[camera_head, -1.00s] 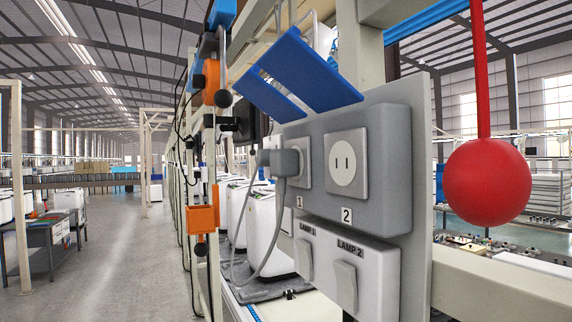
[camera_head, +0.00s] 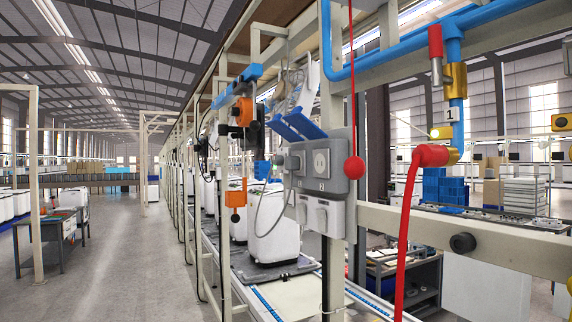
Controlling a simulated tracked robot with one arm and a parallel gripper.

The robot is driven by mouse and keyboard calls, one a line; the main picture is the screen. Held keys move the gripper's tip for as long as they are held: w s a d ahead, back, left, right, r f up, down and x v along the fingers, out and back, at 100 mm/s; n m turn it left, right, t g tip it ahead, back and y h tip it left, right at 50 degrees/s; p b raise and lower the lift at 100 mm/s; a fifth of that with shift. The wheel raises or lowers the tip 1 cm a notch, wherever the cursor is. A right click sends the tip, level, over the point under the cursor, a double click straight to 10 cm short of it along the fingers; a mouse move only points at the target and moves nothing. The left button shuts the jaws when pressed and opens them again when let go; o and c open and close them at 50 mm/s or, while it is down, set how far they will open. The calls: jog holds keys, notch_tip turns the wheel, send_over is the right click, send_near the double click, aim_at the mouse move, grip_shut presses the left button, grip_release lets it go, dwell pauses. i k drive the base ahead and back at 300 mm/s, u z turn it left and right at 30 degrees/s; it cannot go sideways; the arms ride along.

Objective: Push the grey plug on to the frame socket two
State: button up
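The grey plug (camera_head: 293,162) sits at the left socket position, marked 1, of a grey socket box (camera_head: 341,166) on the frame. Its grey cable (camera_head: 257,212) hangs down in a loop to the left. The plug hides most of socket one. My gripper is not in view; the panel is some distance ahead.
Lamp switches (camera_head: 321,217) are below the sockets. A red ball (camera_head: 354,168) hangs on a red cord just right of the box. A red hose (camera_head: 405,225) and a beige rail (camera_head: 470,236) are nearer on the right. The aisle floor (camera_head: 125,260) at left is clear.

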aim_at(291, 163)
jog(key=u, duration=1.8)
jog(key=i, duration=1.4)
jog(key=z, duration=1.65)
jog(key=i, duration=0.95)
